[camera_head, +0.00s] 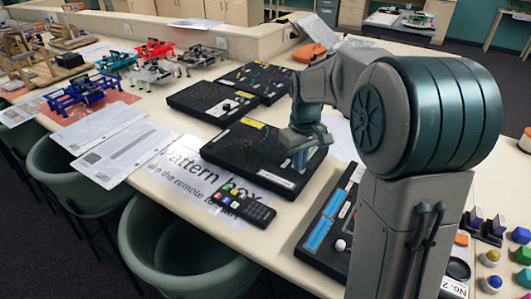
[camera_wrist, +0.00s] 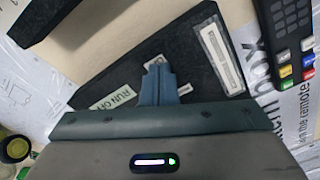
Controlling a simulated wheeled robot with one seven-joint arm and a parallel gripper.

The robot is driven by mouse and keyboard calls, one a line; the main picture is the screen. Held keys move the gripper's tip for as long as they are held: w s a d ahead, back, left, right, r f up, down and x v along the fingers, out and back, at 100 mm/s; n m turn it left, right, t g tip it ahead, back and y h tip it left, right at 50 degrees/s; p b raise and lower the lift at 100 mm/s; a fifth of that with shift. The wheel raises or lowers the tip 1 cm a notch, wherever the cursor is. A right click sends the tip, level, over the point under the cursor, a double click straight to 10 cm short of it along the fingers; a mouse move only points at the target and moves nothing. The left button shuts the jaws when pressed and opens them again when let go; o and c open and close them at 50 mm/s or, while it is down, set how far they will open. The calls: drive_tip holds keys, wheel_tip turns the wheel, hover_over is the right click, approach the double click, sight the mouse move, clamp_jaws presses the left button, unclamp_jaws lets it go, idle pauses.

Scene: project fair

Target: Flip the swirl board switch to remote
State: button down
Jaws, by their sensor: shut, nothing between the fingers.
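A flat black board (camera_head: 240,155) lies on the table under my gripper; I cannot make out a swirl on it. In the wrist view the board (camera_wrist: 190,50) carries a white label reading "RUN ON" (camera_wrist: 112,98), its end hidden by my gripper, and a pale slotted strip (camera_wrist: 221,58). A small light metal piece (camera_wrist: 155,62), perhaps the switch, shows right at my fingertips; its position is unclear. My gripper (camera_head: 300,160) is shut and empty, pointing down at the board's right end. It also shows in the wrist view (camera_wrist: 157,82), close to or touching the metal piece.
A black remote (camera_head: 243,206) with coloured buttons lies on a "Pattern box" sheet (camera_head: 190,172) in front. Two more black boards (camera_head: 212,103) (camera_head: 262,78) lie behind. A board with a blue strip (camera_head: 318,235) is at the near right. Green chairs (camera_head: 165,240) line the front edge.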

drive_tip(key=shift+a, duration=0.15)
wheel_tip(320, 180, up, 7)
drive_tip(key=p, duration=0.5)
drive_tip(key=shift+s+d+p, duration=0.15)
drive_tip(key=shift+d+p, duration=0.15)
drive_tip(key=shift+p, duration=0.05)
idle(0.4)
drive_tip(key=s+m+t, duration=0.1)
drive_tip(key=s, duration=0.6)
drive_tip(key=s+m+t, duration=0.1)
drive_tip(key=s+m, duration=0.1)
drive_tip(key=s, duration=0.5)
drive_tip(key=s+d+m+t, duration=0.1)
drive_tip(key=s, duration=0.6)
drive_tip(key=shift+s+m, duration=0.25)
drive_tip(key=shift+m, duration=0.15)
